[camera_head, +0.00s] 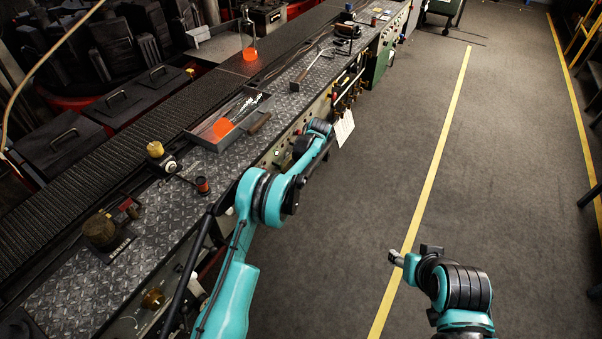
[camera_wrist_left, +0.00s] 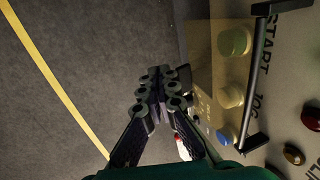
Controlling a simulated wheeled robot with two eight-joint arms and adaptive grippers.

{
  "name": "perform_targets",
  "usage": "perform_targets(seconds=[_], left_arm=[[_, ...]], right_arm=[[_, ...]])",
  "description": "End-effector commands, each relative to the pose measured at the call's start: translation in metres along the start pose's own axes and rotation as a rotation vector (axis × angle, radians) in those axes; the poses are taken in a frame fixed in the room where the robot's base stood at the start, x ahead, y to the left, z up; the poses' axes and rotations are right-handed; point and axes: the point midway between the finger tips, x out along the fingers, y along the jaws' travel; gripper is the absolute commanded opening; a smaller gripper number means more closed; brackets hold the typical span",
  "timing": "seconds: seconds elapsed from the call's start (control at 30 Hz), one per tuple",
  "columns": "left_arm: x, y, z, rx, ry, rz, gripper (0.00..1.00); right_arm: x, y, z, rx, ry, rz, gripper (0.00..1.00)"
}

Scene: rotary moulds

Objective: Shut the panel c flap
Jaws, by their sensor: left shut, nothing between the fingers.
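My left gripper (camera_wrist_left: 160,88) is shut and empty in the left wrist view, its fingertips together. It is beside a control panel with the lettering START and JOG. My right gripper (camera_head: 396,258) hangs over the floor, away from the machine.
A tray (camera_head: 205,140) with an orange item lies on the machine's tread-plate top. A white tag (camera_head: 344,128) hangs on the machine's side near my left arm. Red and dark round knobs (camera_wrist_left: 312,118) stick out of the panel. The grey floor (camera_head: 400,120) to the right is clear.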

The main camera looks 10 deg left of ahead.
Motion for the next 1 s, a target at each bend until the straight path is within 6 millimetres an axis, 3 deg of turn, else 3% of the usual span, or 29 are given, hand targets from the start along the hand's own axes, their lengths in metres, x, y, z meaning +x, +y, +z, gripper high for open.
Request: perform_targets(seconds=[1.0], left_arm=[[0.0036, -0.0023, -0.0004, 0.000, 0.000, -0.055, 0.00]], right_arm=[[0.0011, 0.0000, 0.0008, 0.000, 0.000, 0.000, 0.48]])
